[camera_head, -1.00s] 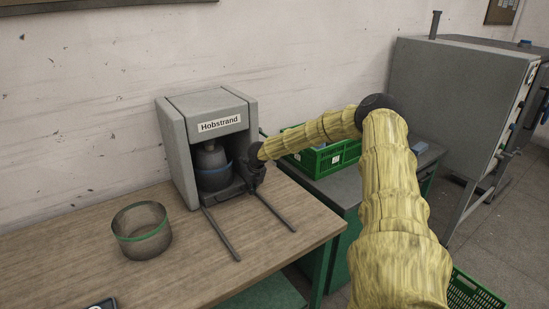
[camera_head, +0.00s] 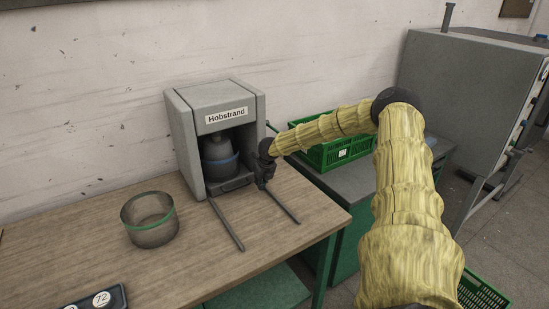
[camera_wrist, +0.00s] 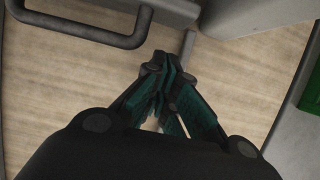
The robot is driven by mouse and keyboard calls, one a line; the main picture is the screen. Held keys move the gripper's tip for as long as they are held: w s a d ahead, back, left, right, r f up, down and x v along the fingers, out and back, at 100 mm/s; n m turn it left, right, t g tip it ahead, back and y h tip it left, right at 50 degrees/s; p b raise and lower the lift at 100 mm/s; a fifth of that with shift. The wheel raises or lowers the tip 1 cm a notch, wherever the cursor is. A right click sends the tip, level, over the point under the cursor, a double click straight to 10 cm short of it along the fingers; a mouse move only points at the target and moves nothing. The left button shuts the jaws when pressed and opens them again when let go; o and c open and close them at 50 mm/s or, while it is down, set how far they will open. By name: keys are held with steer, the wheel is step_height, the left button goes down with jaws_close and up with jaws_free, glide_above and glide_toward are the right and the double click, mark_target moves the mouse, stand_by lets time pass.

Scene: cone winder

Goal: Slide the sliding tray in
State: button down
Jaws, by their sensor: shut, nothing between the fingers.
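In the wrist view a dark bar handle (camera_wrist: 85,38) shows at upper left. My gripper (camera_wrist: 168,65) is shut and empty, right of the handle and apart from it. In the head view my gripper (camera_head: 264,184) hangs low by the winder's front right corner, near the right rail.
A mesh cylinder with a green band (camera_head: 150,230) stands on the wooden table (camera_head: 190,265) at left. A dark box with a round dial (camera_head: 98,300) is at the front edge. A green crate (camera_head: 338,156) stands on the right-hand bench. The table's middle is clear.

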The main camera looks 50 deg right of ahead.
steer(key=shift+s+r+b, duration=0.35)
steer(key=shift+s+r, duration=0.15)
steer(key=shift+s, duration=0.05)
steer(key=shift+s+r, duration=0.2)
steer(key=shift+r, duration=0.1)
steer(key=shift+w+a+r, duration=0.15)
steer(key=shift+r, duration=0.2)
steer(key=shift+r+b, duration=0.3)
steer(key=shift+s+v, duration=0.2)
steer(key=shift+v, duration=0.75)
steer(key=shift+b+v, duration=0.65)
steer(key=shift+v, duration=1.95)
steer(key=shift+a, duration=0.15)
